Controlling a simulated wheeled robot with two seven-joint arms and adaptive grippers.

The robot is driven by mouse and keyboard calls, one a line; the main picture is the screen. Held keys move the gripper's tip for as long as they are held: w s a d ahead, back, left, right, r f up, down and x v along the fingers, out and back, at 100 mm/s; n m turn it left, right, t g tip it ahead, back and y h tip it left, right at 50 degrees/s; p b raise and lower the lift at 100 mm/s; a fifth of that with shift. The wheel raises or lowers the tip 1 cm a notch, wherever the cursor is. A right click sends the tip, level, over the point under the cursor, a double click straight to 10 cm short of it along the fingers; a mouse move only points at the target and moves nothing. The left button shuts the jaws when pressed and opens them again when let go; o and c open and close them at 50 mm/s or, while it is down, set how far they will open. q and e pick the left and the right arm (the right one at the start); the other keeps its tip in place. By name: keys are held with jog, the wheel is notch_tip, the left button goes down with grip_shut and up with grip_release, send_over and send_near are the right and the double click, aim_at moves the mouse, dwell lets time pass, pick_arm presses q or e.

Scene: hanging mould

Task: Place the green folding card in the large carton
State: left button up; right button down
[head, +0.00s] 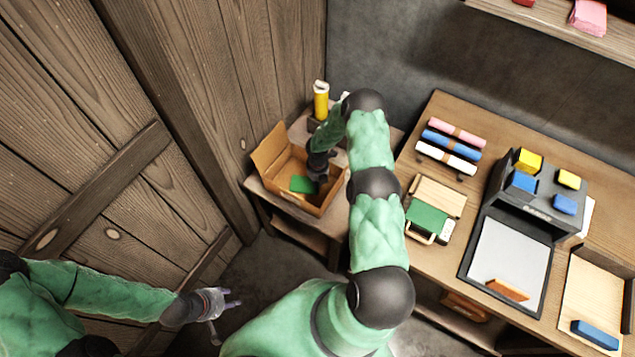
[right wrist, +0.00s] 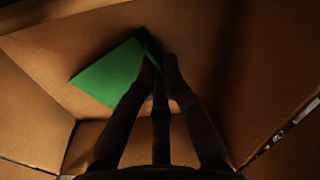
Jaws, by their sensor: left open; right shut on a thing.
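The green folding card (head: 303,184) is inside the large carton (head: 269,186), low between its walls. In the right wrist view the green card (right wrist: 108,76) lies at or close to the carton's floor, with its right edge between my fingertips. My right gripper (right wrist: 158,65) reaches down into the carton and is shut on the card. In the head view the right gripper (head: 318,176) is partly hidden by its own arm. Whether the card fully rests on the carton floor I cannot tell. My left gripper (head: 226,300) is open and empty, low at the left, away from the carton.
The carton stands on a small wooden table in the corner, with a yellow cylinder (head: 320,101) behind it. The workbench at right holds coloured rolls (head: 451,138), another green item (head: 427,218) on a wooden board, a dark organiser (head: 520,215) and a wooden tray (head: 590,295).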

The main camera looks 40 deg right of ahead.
jog(key=shift+r, duration=0.1)
jog(key=shift+f, duration=0.2)
jog(key=c, duration=1.4)
grip_release()
jog(key=shift+o, duration=0.2)
jog(key=shift+r, duration=0.15)
jog(key=shift+w+r, duration=0.1)
jog(key=shift+r, duration=0.15)
notch_tip(320, 180, up, 12)
jog(key=p, duration=0.2)
jog(key=shift+f, duration=0.2)
